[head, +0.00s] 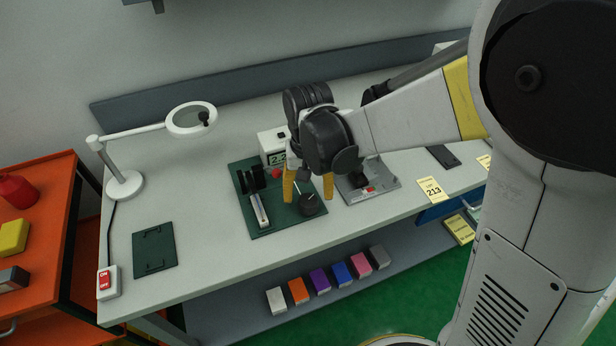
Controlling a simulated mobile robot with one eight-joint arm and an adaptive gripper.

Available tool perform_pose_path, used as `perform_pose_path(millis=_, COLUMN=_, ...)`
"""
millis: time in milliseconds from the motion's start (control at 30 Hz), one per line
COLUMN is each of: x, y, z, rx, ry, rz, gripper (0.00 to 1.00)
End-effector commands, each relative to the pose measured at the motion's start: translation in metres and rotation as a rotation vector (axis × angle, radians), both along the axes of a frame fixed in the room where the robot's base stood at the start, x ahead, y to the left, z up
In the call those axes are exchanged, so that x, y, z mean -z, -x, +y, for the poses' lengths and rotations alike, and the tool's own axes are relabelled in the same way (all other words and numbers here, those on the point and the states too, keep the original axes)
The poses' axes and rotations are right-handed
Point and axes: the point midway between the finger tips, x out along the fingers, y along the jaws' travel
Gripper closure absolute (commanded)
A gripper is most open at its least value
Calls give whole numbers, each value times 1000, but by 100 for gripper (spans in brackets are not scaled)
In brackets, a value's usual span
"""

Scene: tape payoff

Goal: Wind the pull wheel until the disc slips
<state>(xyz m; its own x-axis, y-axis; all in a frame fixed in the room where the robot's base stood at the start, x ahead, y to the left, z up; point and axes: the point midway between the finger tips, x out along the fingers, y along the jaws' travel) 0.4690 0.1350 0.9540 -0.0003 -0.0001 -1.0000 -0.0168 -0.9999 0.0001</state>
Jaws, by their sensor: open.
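A dark green board (268,226) lies on the workbench and carries the tape payoff. A dark round piece (310,206), which looks like the pull wheel, sits at the board's front right, with a thin pale rod beside it. Black upright disc-like parts (247,180) stand at the board's back left, and I cannot tell which one is the disc.
A white box with a digital display (275,159) stands behind the board. A grey plate with a fixture (381,190) lies at right. A magnifier lamp (124,184), a second green plate (153,250) and a red switch box (108,282) are at left. The bench between has free room.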

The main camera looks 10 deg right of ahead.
Motion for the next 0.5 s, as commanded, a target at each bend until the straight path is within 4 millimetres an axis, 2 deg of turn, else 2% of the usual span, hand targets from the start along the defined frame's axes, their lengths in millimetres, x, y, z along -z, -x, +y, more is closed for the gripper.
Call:
perform_pose_path(millis=100, x=-29, y=1, z=0, rx=0, ry=0, rz=0, gripper=34)
perform_pose_path(millis=300, x=-69, y=0, z=0, rx=0, ry=0, rz=0, gripper=34)
perform_pose_path(millis=500, x=-89, y=0, z=0, rx=0, ry=0, rz=0, gripper=34)
